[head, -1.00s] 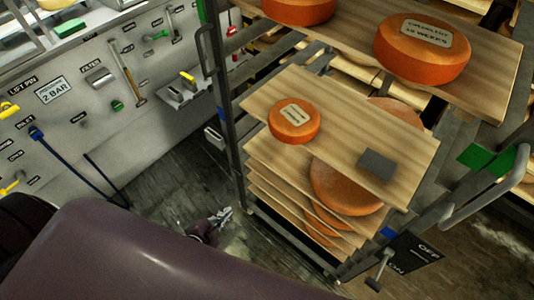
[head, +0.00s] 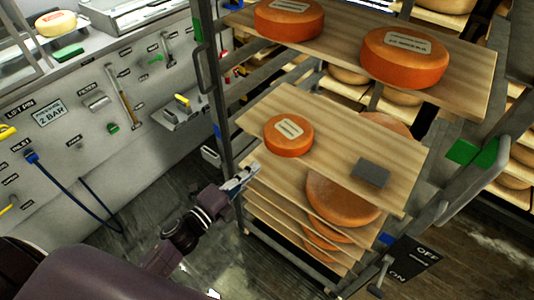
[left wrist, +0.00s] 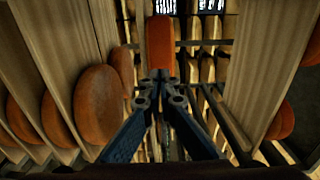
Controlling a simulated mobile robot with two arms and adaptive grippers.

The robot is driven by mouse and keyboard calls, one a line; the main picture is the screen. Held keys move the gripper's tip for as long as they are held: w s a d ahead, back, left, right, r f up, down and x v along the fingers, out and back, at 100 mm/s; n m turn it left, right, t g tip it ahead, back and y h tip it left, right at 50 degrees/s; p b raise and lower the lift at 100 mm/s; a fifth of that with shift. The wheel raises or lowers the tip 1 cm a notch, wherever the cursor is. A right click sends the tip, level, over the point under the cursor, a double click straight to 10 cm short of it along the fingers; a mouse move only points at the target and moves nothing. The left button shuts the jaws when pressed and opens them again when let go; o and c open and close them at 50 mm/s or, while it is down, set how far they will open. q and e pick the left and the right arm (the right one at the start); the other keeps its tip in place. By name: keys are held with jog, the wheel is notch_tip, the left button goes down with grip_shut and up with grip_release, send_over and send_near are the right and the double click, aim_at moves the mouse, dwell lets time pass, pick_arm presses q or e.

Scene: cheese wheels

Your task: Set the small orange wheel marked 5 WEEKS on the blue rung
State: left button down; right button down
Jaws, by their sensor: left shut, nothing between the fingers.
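The small orange wheel (head: 288,136) lies flat with a pale label on the rack's middle board (head: 330,125); I cannot read the label. Blue marks show on the rack's left post (head: 217,131) and lower right side (head: 386,239). My left gripper (head: 243,177) is shut and empty, just left of and lower than that board's left edge, apart from the wheel. In the left wrist view its shut fingertips (left wrist: 160,76) point towards an orange wheel edge (left wrist: 160,42), which looks like the small wheel. My right gripper is not in view.
Two larger wheels (head: 404,57) (head: 289,18) stand on the board above. More boards and a big wheel (head: 343,200) are stacked close below. A green mark (head: 462,151) is on the rack's right.

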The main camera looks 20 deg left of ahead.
aim_at(273, 150)
pick_arm(q)
jog(key=p+x, duration=0.1)
jog(key=x, duration=0.5)
jog(key=shift+w+d, duration=0.1)
jog(key=shift+w, duration=0.25)
jog(key=shift+w, duration=0.1)
jog(key=shift+x, duration=1)
